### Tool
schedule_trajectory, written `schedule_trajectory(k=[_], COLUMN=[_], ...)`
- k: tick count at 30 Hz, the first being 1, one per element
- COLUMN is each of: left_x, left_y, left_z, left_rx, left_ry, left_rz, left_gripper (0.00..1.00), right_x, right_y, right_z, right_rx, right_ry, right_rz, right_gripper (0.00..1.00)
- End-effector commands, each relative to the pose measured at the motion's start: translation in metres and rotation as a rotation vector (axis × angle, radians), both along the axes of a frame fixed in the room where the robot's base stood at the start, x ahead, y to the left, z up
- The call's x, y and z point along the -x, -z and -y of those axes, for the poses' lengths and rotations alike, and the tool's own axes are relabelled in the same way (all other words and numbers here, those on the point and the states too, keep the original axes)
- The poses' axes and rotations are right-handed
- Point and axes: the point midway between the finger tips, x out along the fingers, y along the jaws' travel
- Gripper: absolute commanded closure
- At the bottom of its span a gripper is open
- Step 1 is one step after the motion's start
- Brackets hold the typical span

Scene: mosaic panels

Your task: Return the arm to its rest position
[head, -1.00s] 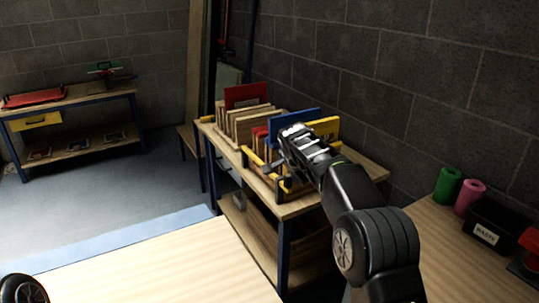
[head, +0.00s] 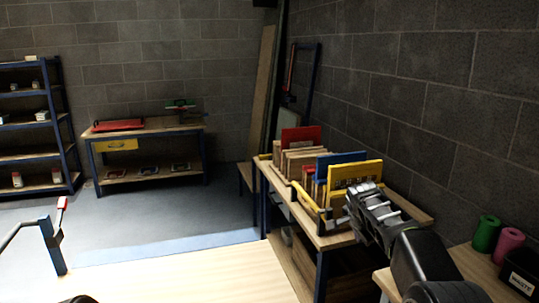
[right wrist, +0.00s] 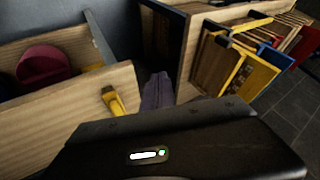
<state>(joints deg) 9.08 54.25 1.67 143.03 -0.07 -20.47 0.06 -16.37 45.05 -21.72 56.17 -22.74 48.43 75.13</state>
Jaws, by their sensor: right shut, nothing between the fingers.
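My right arm reaches in from the lower right of the head view. Its gripper (head: 358,208) is shut and empty, in front of the near end of the panel rack on the side bench. The rack holds several upright panels, among them a red panel (head: 300,137), a blue panel (head: 342,158) and a yellow panel (head: 355,173). My left gripper is out of view.
A side bench (head: 420,214) stands along the right wall. A pale worktop (head: 190,275) lies clear in front.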

Motion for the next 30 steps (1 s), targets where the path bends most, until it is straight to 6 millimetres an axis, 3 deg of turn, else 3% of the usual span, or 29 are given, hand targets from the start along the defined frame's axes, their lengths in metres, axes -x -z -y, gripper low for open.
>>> schedule_trajectory(k=[11, 17, 20, 23, 26, 30], left_x=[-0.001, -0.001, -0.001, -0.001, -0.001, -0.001], left_y=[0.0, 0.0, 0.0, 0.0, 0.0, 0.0], left_z=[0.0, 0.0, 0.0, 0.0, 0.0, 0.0], left_rx=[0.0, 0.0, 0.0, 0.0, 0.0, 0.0], left_ry=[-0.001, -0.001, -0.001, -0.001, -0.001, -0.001], left_rz=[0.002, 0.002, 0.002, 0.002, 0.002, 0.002], left_gripper=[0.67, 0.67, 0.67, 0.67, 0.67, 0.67], right_x=[0.015, 0.039, 0.062, 0.099, 0.153, 0.243], right_y=[0.078, 0.149, 0.195, 0.254, 0.314, 0.381], right_z=[-0.005, -0.012, -0.017, -0.028, -0.043, -0.071], right_rx=[-0.002, -0.013, -0.028, -0.053, -0.091, -0.149], right_ry=[-0.11, -0.212, -0.28, -0.369, -0.469, -0.602], right_rz=[-0.093, -0.171, -0.22, -0.279, -0.337, -0.402], right_gripper=[1.0, 1.0, 1.0, 1.0, 1.0, 1.0])
